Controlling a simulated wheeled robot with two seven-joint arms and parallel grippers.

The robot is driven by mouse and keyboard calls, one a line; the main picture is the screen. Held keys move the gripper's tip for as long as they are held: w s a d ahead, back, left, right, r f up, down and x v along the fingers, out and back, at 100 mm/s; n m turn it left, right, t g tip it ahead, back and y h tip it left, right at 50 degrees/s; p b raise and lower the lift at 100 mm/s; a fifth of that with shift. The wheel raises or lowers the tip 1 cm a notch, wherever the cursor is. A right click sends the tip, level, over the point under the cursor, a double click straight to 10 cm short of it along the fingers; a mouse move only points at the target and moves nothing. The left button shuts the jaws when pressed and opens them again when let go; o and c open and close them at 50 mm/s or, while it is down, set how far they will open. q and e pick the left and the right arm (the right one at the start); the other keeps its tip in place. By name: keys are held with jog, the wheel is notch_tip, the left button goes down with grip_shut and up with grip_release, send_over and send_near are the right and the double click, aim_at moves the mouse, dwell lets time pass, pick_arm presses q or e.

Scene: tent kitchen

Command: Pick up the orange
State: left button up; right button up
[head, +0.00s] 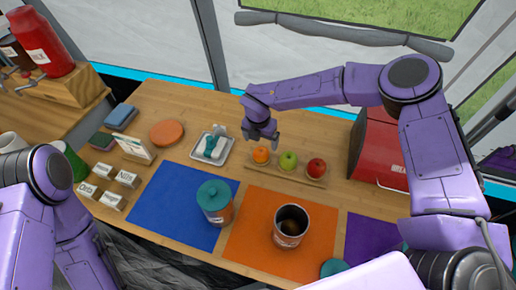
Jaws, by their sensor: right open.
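The orange (261,155) sits at the left end of a small wooden tray (303,180) near the back of the table. A green apple (288,161) and a red apple (316,168) are to its right on the same tray. My right gripper (263,141) points down just above the orange, with its fingers open and nothing seen between them. Whether the fingertips touch the orange cannot be told. My left arm comes in at the lower left, and its gripper is not in view.
A white dish (212,147) with a teal item stands left of the tray. A lidded canister (214,203) and an open can (290,226) stand in front, on or near blue (172,205) and orange mats (254,235). A red bread box (375,150) is at right.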

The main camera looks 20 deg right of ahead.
aim_at(261, 151)
jog(key=shift+s+d+f+p, duration=0.15)
jog(key=shift+s+f+p, duration=0.15)
jog(key=shift+s+f, duration=0.3)
jog(key=shift+f+p, duration=0.55)
jog(key=shift+f, duration=0.05)
jog(key=f, duration=0.1)
jog(key=w+f, duration=0.1)
jog(key=f, duration=0.1)
jog(key=f+p, duration=0.1)
jog(key=shift+w+f, duration=0.3)
jog(key=shift+w, duration=0.1)
jog(key=shift+s+r, duration=0.15)
jog(key=shift+s, duration=0.15)
jog(key=c, duration=0.3)
pick_arm(q)
jog(key=r, duration=0.1)
jog(key=s+r, duration=0.1)
jog(key=r, duration=0.1)
pick_arm(e)
jog(key=c, duration=0.9)
